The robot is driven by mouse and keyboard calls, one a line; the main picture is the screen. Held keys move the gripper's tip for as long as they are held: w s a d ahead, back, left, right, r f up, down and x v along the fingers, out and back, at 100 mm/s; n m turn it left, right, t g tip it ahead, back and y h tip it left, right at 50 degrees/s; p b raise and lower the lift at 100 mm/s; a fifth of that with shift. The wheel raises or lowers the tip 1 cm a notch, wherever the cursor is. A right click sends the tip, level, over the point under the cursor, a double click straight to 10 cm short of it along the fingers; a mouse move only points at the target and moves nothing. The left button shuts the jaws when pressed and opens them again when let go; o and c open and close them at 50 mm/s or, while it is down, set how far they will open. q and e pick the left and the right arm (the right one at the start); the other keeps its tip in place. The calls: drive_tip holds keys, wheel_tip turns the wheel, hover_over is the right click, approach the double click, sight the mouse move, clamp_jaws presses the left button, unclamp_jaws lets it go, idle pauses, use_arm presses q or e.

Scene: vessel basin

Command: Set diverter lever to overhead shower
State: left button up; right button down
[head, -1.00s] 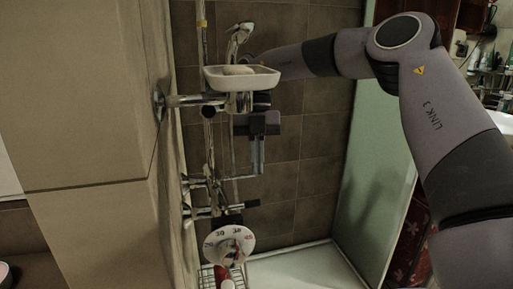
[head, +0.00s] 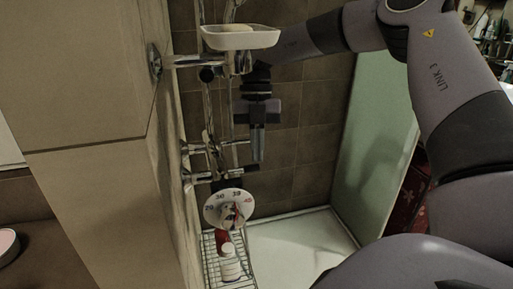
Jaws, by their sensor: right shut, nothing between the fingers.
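The shower fittings run down the tiled wall at the left of the shower. Chrome mixer bars (head: 215,147) stick out from the wall, with a dark handle piece (head: 226,182) just above a round white dial (head: 229,208) with temperature numbers and a red mark. I cannot tell for sure which part is the diverter lever. My right gripper (head: 258,158) points down with its fingers shut and empty. In the picture it is just right of the chrome bars and above the dial; contact cannot be told. My left gripper is not in view.
A white soap dish (head: 241,41) on a chrome arm is above the gripper. A wire basket (head: 212,262) with a white bottle (head: 230,265) hangs below the dial. A glass panel (head: 375,150) stands at the right. The shower floor (head: 300,245) is clear.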

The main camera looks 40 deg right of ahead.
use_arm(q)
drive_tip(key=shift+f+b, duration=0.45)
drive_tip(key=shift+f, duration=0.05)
use_arm(e)
drive_tip(key=shift+s+a+m, duration=0.15)
drive_tip(key=shift+s+m, duration=0.35)
drive_tip(key=shift+m, duration=0.2)
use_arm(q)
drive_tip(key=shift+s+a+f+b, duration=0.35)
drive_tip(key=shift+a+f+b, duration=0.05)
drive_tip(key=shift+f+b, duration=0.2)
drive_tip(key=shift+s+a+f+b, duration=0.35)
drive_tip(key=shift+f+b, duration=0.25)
use_arm(e)
drive_tip(key=shift+s+a+m+t+y, duration=0.25)
drive_tip(key=shift+s+a+m+t, duration=0.1)
drive_tip(key=shift+s+a+m, duration=0.55)
drive_tip(key=shift+s+a+m+t+y, duration=0.3)
drive_tip(key=shift+s+a+m, duration=0.25)
drive_tip(key=shift+s+m, duration=0.55)
